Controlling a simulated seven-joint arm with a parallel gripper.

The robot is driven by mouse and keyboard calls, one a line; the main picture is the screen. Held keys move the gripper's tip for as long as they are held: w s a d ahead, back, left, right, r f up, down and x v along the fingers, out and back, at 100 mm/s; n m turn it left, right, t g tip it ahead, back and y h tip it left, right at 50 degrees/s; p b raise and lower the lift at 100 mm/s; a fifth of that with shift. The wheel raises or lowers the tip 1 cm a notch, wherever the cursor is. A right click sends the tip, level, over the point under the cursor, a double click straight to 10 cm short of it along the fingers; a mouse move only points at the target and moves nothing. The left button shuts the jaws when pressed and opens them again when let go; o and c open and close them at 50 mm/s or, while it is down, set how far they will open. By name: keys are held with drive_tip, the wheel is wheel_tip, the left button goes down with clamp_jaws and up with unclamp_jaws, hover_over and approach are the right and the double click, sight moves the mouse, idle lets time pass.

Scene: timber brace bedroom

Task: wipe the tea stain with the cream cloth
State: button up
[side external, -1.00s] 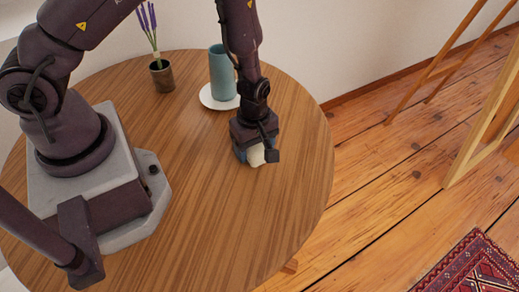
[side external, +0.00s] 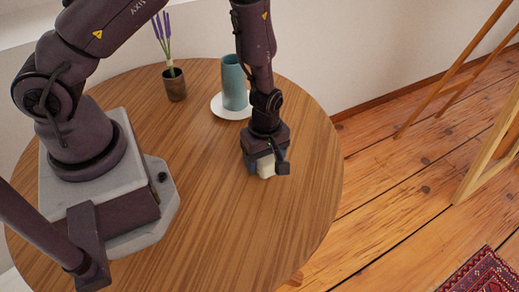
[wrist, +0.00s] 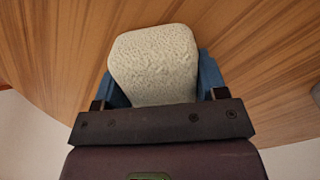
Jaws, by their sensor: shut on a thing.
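The cream cloth (side external: 266,168) is a thick, rounded, textured pad under my gripper (side external: 264,160) in the side view. In the wrist view the cloth (wrist: 155,65) sits between the two blue fingers of my gripper (wrist: 160,92), which is shut on it. The cloth is at or just above the round wooden table (side external: 215,225), near its right side; I cannot tell whether it touches. No tea stain shows in either view; the cloth and gripper hide the wood beneath them.
A teal vase (side external: 234,85) stands on a white saucer (side external: 219,108) behind my gripper. A dark pot (side external: 175,87) with purple flowers stands farther left. The table's right edge is close to my gripper. The tabletop in front is clear.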

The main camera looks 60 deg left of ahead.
drive_tip(key=shift+d, duration=1.2)
drive_tip(key=shift+d+r, duration=0.15)
drive_tip(key=shift+d, duration=0.15)
drive_tip(key=shift+a+r, duration=0.1)
drive_tip(key=shift+r, duration=3.7)
drive_tip(key=s+d+m, duration=0.2)
drive_tip(key=s+d, duration=0.4)
drive_tip(key=d, duration=0.2)
drive_tip(key=n, duration=0.2)
hover_over(234, 237)
drive_tip(key=shift+f, duration=3.95)
